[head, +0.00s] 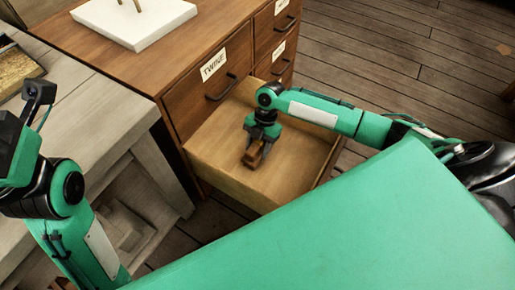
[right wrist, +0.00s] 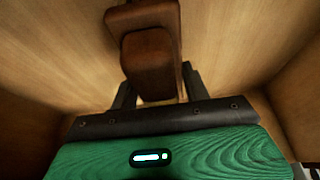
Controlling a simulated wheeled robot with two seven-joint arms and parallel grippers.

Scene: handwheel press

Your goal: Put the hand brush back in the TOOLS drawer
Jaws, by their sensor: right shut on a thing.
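The hand brush (head: 252,157) shows as a small brown wooden block between the fingers of my right gripper (head: 257,155), inside the open lower drawer (head: 215,165). My right gripper points down and is shut on the brush. In the right wrist view the brush (right wrist: 150,55) is a rounded brown body between the dark fingers, with pale drawer wood beyond it. I cannot tell whether the brush touches the drawer floor. Bristles do not show. The open drawer's front label is hidden. My left arm shows at the left edge, but its fingers are out of view.
The wooden cabinet (head: 130,50) has a closed drawer labelled TWINE (head: 212,84) just above the open one, and more closed drawers to the right. A white board (head: 135,20) lies on top. A grey workbench (head: 95,110) stands at the left.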

